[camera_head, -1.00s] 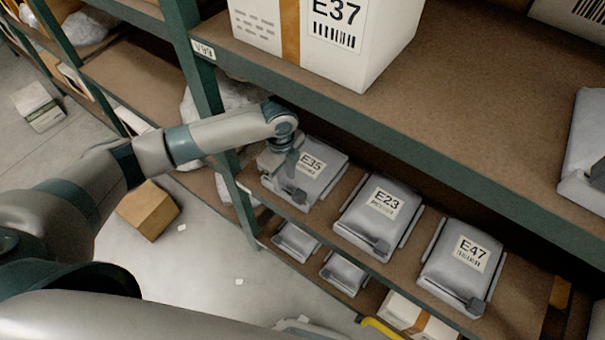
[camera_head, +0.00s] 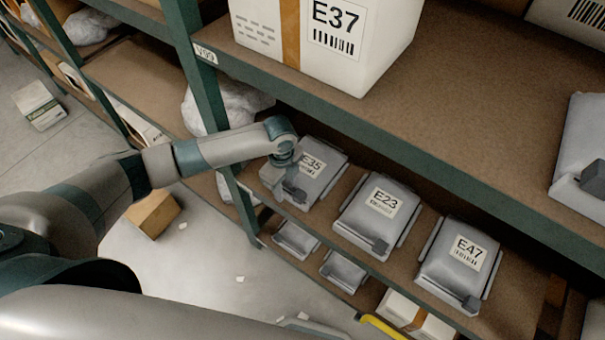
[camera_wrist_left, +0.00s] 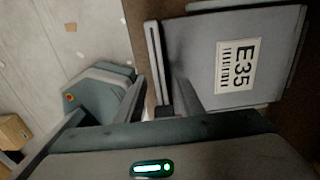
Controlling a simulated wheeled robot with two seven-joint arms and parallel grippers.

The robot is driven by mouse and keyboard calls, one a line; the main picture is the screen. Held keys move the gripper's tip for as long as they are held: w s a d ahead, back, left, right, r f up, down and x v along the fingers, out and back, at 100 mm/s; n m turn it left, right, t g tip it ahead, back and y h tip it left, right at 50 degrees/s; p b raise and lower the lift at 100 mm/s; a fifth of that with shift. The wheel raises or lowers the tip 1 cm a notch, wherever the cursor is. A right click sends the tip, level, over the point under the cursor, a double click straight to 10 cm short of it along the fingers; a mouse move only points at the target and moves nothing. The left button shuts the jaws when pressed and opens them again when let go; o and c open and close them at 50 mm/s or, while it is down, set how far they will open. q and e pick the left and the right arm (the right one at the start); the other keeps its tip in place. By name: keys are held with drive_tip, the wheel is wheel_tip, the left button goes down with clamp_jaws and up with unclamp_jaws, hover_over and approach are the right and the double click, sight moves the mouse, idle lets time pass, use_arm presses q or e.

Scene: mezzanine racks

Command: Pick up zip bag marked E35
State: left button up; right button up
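The zip bag marked E35 (camera_head: 323,167) is a grey flat bag with a white label, lying on the middle shelf at the left end of a row. In the left wrist view the same bag (camera_wrist_left: 200,62) fills the upper right, its label facing the camera. My left gripper (camera_head: 295,192) is at the bag's front edge and hides part of it. In the wrist view its two fingers (camera_wrist_left: 163,92) are apart, with a dark tab (camera_wrist_left: 163,112) showing between them. I cannot tell whether they touch it. My right gripper is not in view.
Similar bags E23 (camera_head: 370,222) and E47 (camera_head: 450,252) lie to the right. A green rack post (camera_head: 212,100) stands just left of the bag. More bags lie on the shelf below.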

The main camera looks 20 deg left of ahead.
use_arm(q)
clamp_jaws()
drive_tip(key=shift+r, duration=0.1)
wheel_tip(320, 180, up, 8)
drive_tip(key=shift+w+r+b, duration=0.1)
drive_tip(key=shift+r+b, duration=0.15)
drive_tip(key=shift+b, duration=0.65)
drive_tip(key=shift+r, duration=0.65)
